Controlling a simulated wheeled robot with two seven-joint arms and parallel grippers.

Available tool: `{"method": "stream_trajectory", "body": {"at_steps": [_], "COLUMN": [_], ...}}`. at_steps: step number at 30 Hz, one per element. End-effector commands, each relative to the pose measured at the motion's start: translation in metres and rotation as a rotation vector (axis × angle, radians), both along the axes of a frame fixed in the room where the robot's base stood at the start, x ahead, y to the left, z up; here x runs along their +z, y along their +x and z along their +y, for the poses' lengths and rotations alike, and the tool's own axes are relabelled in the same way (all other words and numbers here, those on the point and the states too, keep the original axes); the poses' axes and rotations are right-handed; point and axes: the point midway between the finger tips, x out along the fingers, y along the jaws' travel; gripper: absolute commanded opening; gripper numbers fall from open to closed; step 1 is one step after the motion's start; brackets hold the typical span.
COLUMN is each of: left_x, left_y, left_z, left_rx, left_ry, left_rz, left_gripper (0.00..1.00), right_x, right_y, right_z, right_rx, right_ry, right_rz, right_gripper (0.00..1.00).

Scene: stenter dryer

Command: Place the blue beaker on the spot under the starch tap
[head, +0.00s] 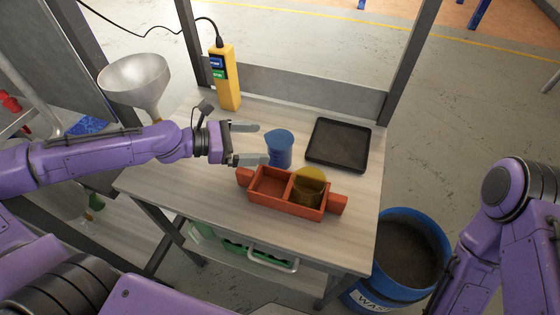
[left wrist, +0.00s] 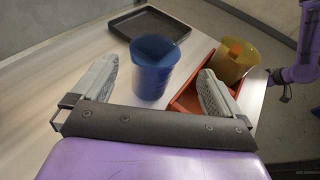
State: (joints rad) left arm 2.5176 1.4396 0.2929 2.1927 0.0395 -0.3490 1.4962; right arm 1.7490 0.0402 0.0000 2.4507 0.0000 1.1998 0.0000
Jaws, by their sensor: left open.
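The blue beaker (head: 279,148) stands upright on the table, just behind the orange carrier. My left gripper (head: 247,144) is open, with its fingers pointing right toward the beaker. In the left wrist view the blue beaker (left wrist: 153,68) stands ahead, between the lines of the two open fingers (left wrist: 157,86); I cannot tell if they touch it. My right arm shows at the right edge of the head view, but its gripper is not in view. No starch tap or marked spot can be made out.
The orange two-part carrier (head: 259,199) holds a yellow beaker (head: 309,186) in its right compartment; its left one is empty. A black tray (head: 338,144) lies at the back right.

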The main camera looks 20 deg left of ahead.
Motion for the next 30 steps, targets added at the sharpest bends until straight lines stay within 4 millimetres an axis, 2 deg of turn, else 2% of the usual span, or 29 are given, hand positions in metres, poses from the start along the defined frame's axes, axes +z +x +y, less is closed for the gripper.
{"method": "stream_trajectory", "body": {"at_steps": [1,7,14,18,25,26,30], "left_x": [-0.013,-0.011,-0.027,-0.027,-0.024,-0.024,-0.024], "left_y": [0.003,0.011,0.028,0.037,0.039,0.039,0.038], "left_z": [-0.005,-0.018,-0.041,-0.054,-0.056,-0.056,-0.056], "left_rx": [-0.002,-0.001,-0.004,-0.001,0.0,0.0,0.0], "left_ry": [0.004,0.0,0.002,0.0,-0.001,-0.001,-0.001], "left_rz": [0.003,0.003,0.005,0.003,0.001,0.001,0.001], "left_gripper": [1.0,1.0,1.0,1.0,1.0,0.97,0.51], "right_x": [-0.018,-0.029,-0.056,-0.061,-0.059,-0.059,-0.059], "right_y": [0.0,0.001,0.001,0.001,0.001,0.001,0.001], "right_z": [0.0,0.0,0.0,0.0,0.0,0.0,0.0], "right_rx": [0.0,0.0,0.0,0.001,0.001,0.001,0.0], "right_ry": [0.0,0.0,0.0,0.0,0.0,0.0,0.0], "right_rz": [-0.001,-0.002,-0.001,-0.002,-0.002,-0.002,-0.001], "right_gripper": [0.57,0.57,0.57,0.57,0.57,0.57,0.57]}}
